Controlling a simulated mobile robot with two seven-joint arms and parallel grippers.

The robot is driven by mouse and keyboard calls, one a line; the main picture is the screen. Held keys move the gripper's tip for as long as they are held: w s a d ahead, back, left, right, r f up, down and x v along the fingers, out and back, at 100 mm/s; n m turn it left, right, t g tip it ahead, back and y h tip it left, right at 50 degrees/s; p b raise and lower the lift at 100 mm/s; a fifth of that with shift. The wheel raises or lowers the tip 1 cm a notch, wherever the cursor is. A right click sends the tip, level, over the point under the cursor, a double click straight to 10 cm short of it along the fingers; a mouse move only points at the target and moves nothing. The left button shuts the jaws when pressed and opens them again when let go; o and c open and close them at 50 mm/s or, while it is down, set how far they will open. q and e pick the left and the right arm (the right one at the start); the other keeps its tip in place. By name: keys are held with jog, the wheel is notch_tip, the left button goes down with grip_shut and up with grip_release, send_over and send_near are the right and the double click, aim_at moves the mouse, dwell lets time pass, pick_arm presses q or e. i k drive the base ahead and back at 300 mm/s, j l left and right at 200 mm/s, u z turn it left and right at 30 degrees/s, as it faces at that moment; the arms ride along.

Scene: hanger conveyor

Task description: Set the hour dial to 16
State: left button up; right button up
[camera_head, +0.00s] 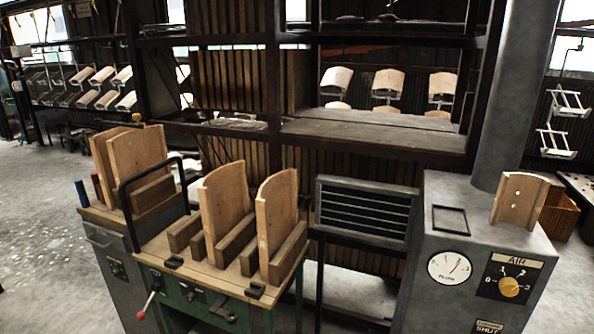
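No dial marked for hours can be made out. A grey cabinet (446,222) at the right carries a round white gauge (449,268) with a thin needle; its small lettering is too small to read surely. Right of the gauge is a black plate with a yellow knob (510,287), numbered about 0 to 3 under a sign reading AIR (516,259). A small plate reading SHUT (487,326) is cut by the bottom edge. Neither of my grippers is in view.
A curved wooden piece (519,201) stands on the cabinet. Left of it is a green-framed workbench (207,279) with curved boards (227,206) and a red-tipped lever (147,305). A slatted grey panel (366,210) stands between. Dark racks fill the back. Open floor (42,240) lies far left.

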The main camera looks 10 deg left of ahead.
aim_at(115, 272)
jog(key=u, duration=1.45)
jog(key=i+j+u, duration=0.3)
jog(key=i+u, duration=0.3)
jog(key=i, duration=0.25)
jog(key=i+j+u, duration=0.1)
jog(key=i+u, duration=0.15)
jog(key=i, duration=1.15)
jog(key=i+j+z, duration=0.1)
jog(key=i+z, duration=0.35)
jog(key=i+j+z, duration=0.25)
jog(key=i+z, duration=0.2)
jog(key=i+j+z, duration=0.25)
jog(key=z, duration=0.2)
jog(key=i+j+z, duration=0.25)
jog(key=z, duration=0.2)
jog(key=i+j+z, duration=0.15)
jog(key=j+z, duration=0.3)
jog(key=i+j+z, duration=0.1)
jog(key=j+z, duration=0.35)
